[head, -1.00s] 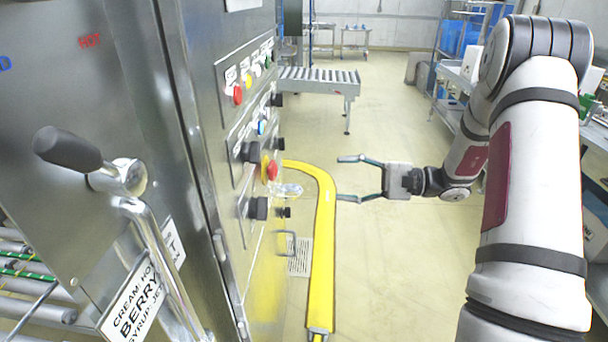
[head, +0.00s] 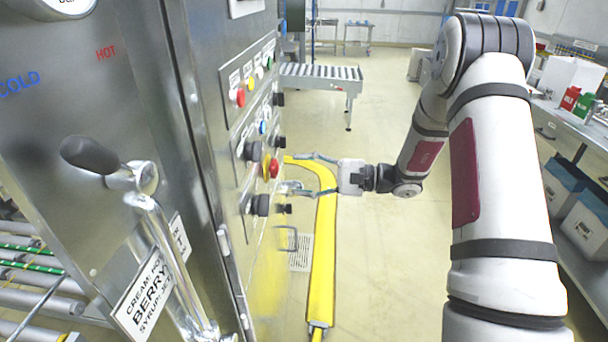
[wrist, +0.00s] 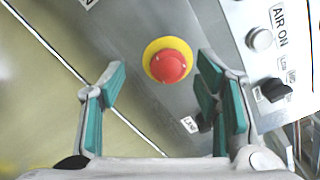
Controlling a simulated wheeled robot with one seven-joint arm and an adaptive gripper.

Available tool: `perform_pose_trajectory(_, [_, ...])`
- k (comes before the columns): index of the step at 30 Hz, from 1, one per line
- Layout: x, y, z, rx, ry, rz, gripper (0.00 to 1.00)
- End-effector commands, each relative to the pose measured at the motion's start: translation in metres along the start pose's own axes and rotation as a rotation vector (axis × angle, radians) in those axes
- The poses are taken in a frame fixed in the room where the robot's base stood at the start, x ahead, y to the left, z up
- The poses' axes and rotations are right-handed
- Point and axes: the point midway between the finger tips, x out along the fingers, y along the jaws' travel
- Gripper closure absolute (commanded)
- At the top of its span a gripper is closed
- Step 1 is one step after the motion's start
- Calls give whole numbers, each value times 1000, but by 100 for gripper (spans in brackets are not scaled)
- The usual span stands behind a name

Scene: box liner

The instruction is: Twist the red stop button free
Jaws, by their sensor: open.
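The red stop button (head: 273,168) sits on a yellow round base on the steel control panel. In the wrist view the red stop button (wrist: 168,66) shows face-on, ahead of and between my fingers. My gripper (head: 292,173) is open and empty, its two fingers pointing left toward the panel. In the wrist view my gripper (wrist: 160,95) has its teal finger pads spread wide, one on each side of the button. The fingers seem short of the button; I cannot tell the exact gap.
Black knobs (head: 252,151) sit close around the button, and another red button (head: 238,97) is higher on the panel. A lever handle (head: 90,155) stands out at the left. A yellow floor cover (head: 323,270) runs below. Open floor lies to the right.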

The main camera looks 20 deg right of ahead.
Motion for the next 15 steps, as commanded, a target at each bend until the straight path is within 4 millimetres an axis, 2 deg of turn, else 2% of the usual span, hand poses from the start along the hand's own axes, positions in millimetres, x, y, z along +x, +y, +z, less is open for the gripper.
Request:
perform_pose_trajectory(1, [0,0,0,0,0,0,59])
perform_pose_trajectory(6, [0,0,0,0,0,0,98])
perform_pose_trajectory(7, [0,0,0,0,0,0,100])
perform_pose_trajectory(13, [0,0,0,0,0,0,99])
perform_pose_trajectory(15, [0,0,0,0,0,0,84])
